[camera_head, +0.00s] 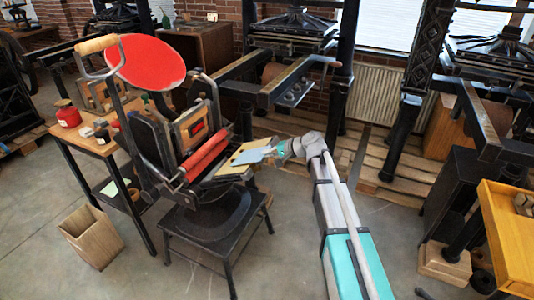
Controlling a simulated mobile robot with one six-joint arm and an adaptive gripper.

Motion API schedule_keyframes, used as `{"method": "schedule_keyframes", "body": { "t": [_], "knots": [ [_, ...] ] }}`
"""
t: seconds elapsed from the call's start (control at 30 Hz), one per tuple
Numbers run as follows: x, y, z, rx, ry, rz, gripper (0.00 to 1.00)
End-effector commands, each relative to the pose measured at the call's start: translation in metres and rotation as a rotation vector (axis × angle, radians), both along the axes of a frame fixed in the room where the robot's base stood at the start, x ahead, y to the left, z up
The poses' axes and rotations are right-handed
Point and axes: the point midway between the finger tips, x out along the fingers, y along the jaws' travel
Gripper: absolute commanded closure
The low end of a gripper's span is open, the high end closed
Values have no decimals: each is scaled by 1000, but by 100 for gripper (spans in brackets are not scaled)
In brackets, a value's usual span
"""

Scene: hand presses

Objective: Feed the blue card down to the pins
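The blue card (252,155) is a small pale blue sheet over the tan feed board (234,166) at the front right of a black hand press (160,145). My gripper (273,152) comes in from the right, at the card's right edge, and appears shut on it. The fingers are small here. I cannot tell whether the card touches the board. The pins are too small to make out. Red rollers (207,156) lie just left of the board, and a round red ink disc (146,62) tops the press.
The press rests on a black stool-like stand (222,232). A wooden table (84,134) with ink tins stands left, above a wooden bin (91,236). Large iron presses stand behind on pallets. A yellow-topped bench (510,235) is at right.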

Motion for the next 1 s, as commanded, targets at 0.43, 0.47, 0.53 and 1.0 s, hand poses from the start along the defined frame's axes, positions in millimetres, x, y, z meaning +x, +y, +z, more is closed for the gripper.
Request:
{"method": "schedule_keyframes", "body": {
  "t": [0.43,0.47,0.53,1.0],
  "knots": [
    [-3,1,0,0,0,0,100],
    [-3,2,0,0,0,0,100],
    [-4,2,0,0,0,0,100],
    [-5,2,0,0,0,1,53]
  ]
}}
